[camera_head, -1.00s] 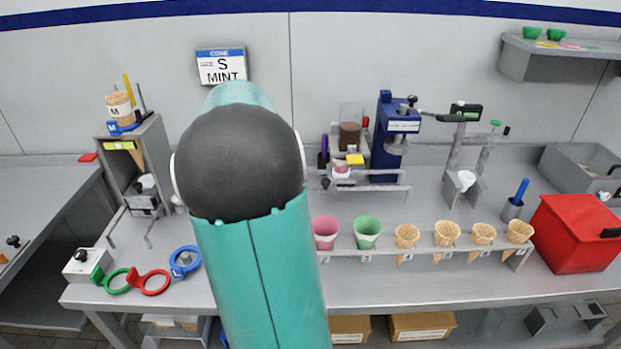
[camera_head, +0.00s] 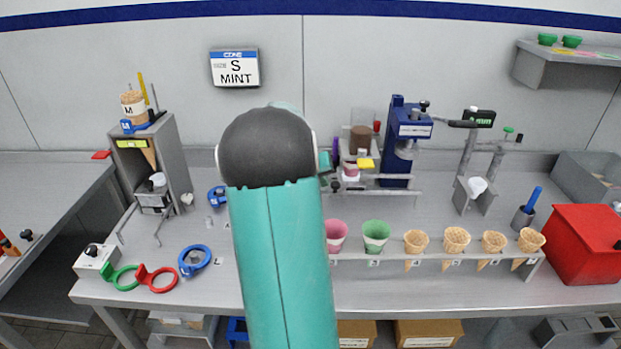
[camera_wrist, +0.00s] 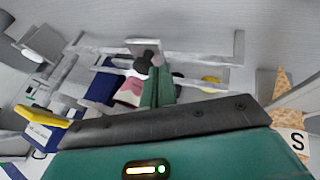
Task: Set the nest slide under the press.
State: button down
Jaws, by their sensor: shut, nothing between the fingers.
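The blue press (camera_head: 402,140) stands at the back of the bench. Grey rails (camera_head: 385,191) run to the left from its foot. What looks like the nest slide, with a black knob (camera_head: 336,184), is at the left end of these rails, left of the press. In the wrist view the knob (camera_wrist: 142,67) shows beside a grey end plate (camera_wrist: 142,44). My gripper (camera_head: 326,161) is close to this knob, partly hidden by my arm. Its green fingers (camera_wrist: 155,88) are together and empty; I cannot tell whether they touch the knob.
A yellow tab (camera_head: 365,163) and a pink-and-white piece (camera_head: 350,173) are by the rails. A front rack (camera_head: 440,262) holds a pink cup (camera_head: 336,233), a green cup (camera_head: 376,235) and several cones. A sign (camera_head: 235,68) reads S MINT. A red box (camera_head: 585,245) stands right.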

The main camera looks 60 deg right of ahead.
aim_at(338, 195)
jog(key=shift+s+d+f, duration=0.1)
jog(key=shift+d+f, duration=0.05)
jog(key=shift+s+d, duration=0.35)
jog(key=shift+s, duration=0.3)
jog(key=shift+s+d, duration=0.35)
jog(key=shift+s, duration=0.35)
jog(key=shift+s+d, duration=0.35)
jog(key=shift+s, duration=0.3)
